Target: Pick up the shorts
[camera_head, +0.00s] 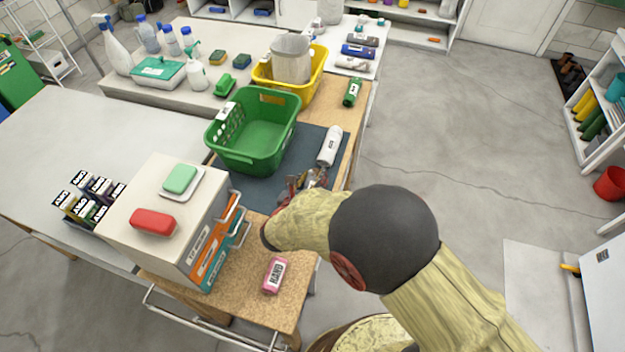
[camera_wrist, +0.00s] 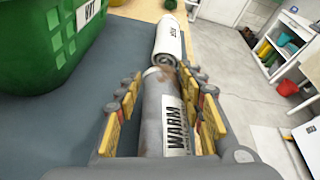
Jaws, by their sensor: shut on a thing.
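My gripper (camera_wrist: 166,90) is shut on a grey rolled cloth (camera_wrist: 157,108) with a white label reading "WARM"; the fingers press on both its sides. I cannot tell for sure whether this roll is the shorts. In the head view my gripper (camera_head: 307,180) is over the dark mat, partly behind my arm, and the held roll is hard to make out. A white roll (camera_wrist: 169,42) with a label lies just beyond the held one; it also shows in the head view (camera_head: 330,146).
A green basket (camera_head: 245,160) stands left of my gripper on the dark mat (camera_head: 297,158). A drawer box (camera_head: 165,249) with a green and a red item on top is nearer. A pink roll (camera_head: 274,276) lies on the cork surface. A yellow basket (camera_head: 309,91) stands behind.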

